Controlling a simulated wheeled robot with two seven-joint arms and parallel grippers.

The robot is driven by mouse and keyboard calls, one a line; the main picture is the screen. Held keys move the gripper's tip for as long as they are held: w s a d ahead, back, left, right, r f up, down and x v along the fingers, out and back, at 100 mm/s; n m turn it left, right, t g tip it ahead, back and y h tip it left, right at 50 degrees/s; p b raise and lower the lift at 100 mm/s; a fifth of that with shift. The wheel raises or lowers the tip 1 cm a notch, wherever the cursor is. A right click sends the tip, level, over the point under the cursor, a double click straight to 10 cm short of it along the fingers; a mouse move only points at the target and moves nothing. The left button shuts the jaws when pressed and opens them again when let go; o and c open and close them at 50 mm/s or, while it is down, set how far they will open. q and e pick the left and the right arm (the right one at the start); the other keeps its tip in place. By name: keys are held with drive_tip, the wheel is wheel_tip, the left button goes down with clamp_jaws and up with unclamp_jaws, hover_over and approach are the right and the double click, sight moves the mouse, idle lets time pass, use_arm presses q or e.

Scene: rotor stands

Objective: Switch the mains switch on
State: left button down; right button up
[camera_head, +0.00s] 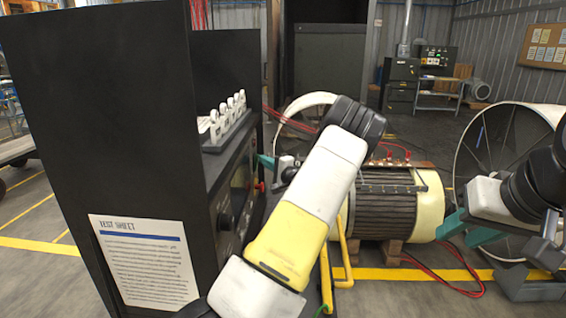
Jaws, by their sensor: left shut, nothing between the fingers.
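The black test cabinet (105,120) stands at the left with its control panel (228,200) facing right, seen at a steep slant. The panel carries a dark round knob (225,221) and a small red part (260,187). I cannot tell which part is the mains switch; its position is not readable from here. My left gripper (266,161) is shut and empty, with its teal fingertips close to the panel's far upper edge; contact cannot be told. My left arm hides part of the area before the panel. My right gripper (468,230) is open and empty beside the motor.
A ribbed motor (385,200) with a cream end sits on wooden blocks right of my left arm. White-handled parts (228,112) stand in a row on the cabinet ledge. A large ring (510,120) stands at right.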

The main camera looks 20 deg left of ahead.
use_arm(q)
drive_tip(key=shift+r, duration=0.1)
drive_tip(key=shift+s+a+r+n+g+h, duration=0.1)
drive_tip(key=shift+a+r+n+g+h, duration=0.2)
drive_tip(key=shift+n+h, duration=0.25)
drive_tip(key=shift+s+a+r+n+g+h, duration=0.1)
drive_tip(key=shift+a+r+n+g+h, duration=0.15)
drive_tip(key=shift+n+h, duration=0.3)
drive_tip(key=shift+w+d+f, duration=0.1)
drive_tip(key=shift+d, duration=0.05)
